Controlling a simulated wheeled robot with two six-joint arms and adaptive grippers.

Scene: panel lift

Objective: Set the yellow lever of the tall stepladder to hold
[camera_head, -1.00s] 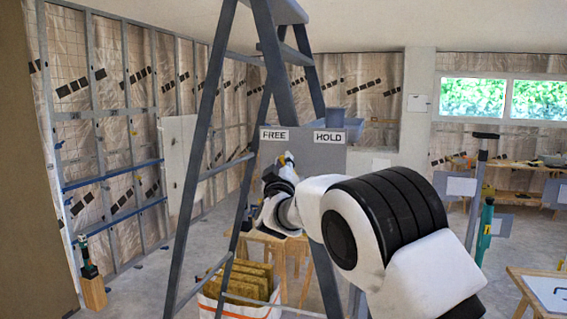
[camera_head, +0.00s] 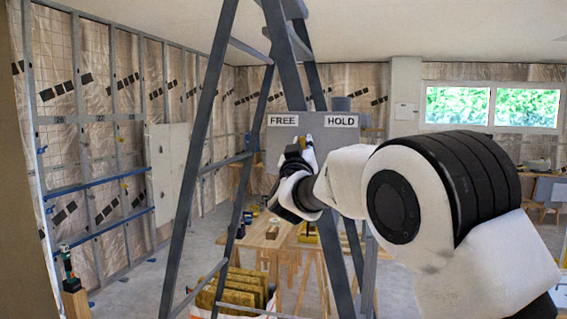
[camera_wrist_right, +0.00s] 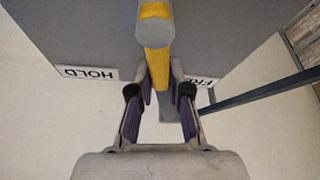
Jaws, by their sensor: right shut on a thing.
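The yellow lever (camera_wrist_right: 158,68) runs between the two fingers of my right gripper (camera_wrist_right: 160,98) in the right wrist view, and the gripper is shut on it. In the head view, only a little of the lever (camera_head: 309,141) shows above my right gripper (camera_head: 304,154), just left of midway between the labels. The grey panel (camera_head: 330,140) on the tall stepladder (camera_head: 195,160) carries a FREE label (camera_head: 283,120) at left and a HOLD label (camera_head: 341,121) at right. Both labels appear upside down in the right wrist view. My left gripper is not in view.
A wooden work table (camera_head: 265,232) stands behind the ladder. Yellowish slabs (camera_head: 235,290) sit low between the ladder's legs. A stud wall (camera_head: 95,150) runs along the left. My right arm covers much of the right side.

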